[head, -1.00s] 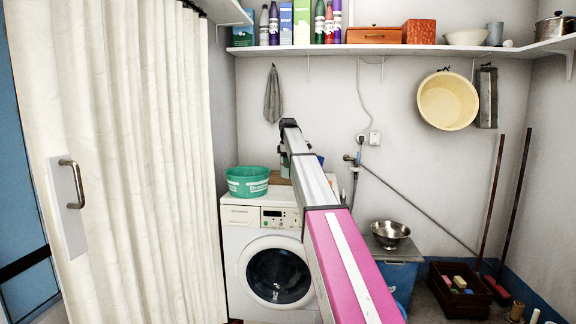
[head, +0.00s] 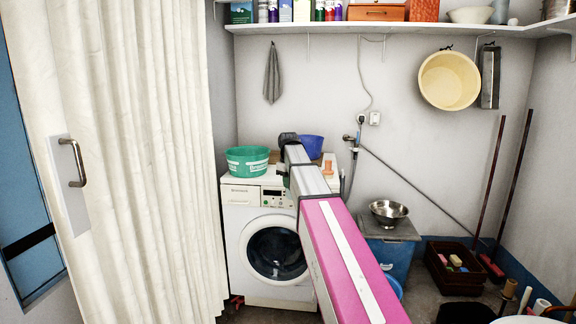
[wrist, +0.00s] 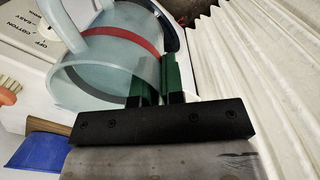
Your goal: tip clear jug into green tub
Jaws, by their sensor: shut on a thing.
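The clear jug (wrist: 105,65) has a red band and a pale handle. In the wrist view my gripper (wrist: 160,78), with green fingers, is shut on its wall. The jug appears tilted, its open mouth towards the lower left; I cannot tell what is inside. The green tub (head: 247,160) with white lettering stands on the left of the washing machine top, left of my arm's end. I cannot make out the tub in the wrist view.
The washing machine (head: 270,245) stands against the wall. A blue tub (head: 312,147) and a brush (wrist: 8,90) are on its top. A white curtain (head: 120,160) hangs at left. A metal bowl (head: 388,211) sits on a blue bin at right.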

